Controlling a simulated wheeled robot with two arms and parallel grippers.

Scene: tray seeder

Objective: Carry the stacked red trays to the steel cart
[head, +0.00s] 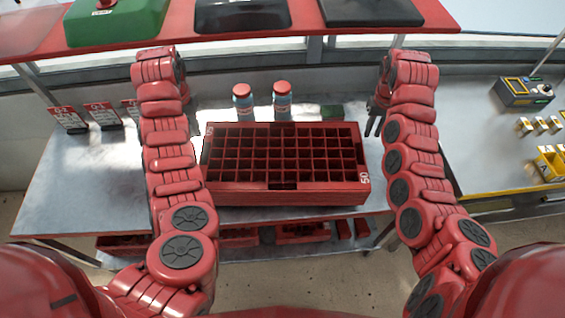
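A red tray stack (285,198) with a grid of empty cells and a "50" label lies flat on the steel bench (90,180) between my arms. How many trays are stacked cannot be told. My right gripper (374,124) is beyond the tray's back right corner, apart from it, pointing down with two dark fingers spread and nothing between them. My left gripper is mostly hidden behind my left arm near the tray's back left corner; its fingers cannot be made out. No steel cart can be clearly identified.
Two red-capped bottles (243,103) (282,100) stand behind the tray. Sign cards (103,115) stand at left. A red overhead shelf (280,38) spans the back. At right is another metal table (470,150) with a control box (523,92) and yellow bins (552,163). More red trays lie below.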

